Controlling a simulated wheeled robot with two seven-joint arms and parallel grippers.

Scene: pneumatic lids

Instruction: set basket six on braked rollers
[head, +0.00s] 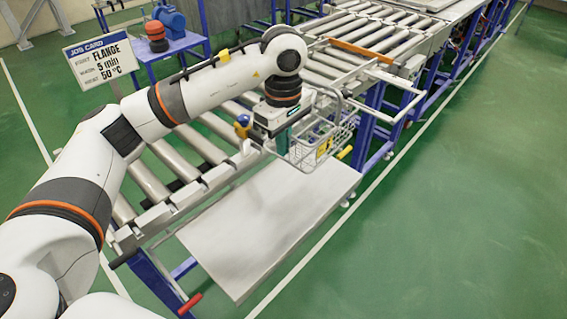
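A wire basket (322,138) with a yellow label (324,148) hangs or stands at the far end of the pale shelf; I cannot tell if it touches. The number on the label is too small to read. My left gripper (283,146) points down at the basket's left side. Its fingers are largely hidden among the wires, so I cannot tell whether they grip it. The roller conveyor (178,158) runs behind the shelf, with bare rollers at left, partly covered by my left arm. My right gripper is not in view.
The pale shelf (262,222) is bare in front. A red handle (190,303) and a yellow handle (345,153) stick out at its ends. An orange bar (360,51) crosses the rollers beyond. A job card (101,62) stands at left.

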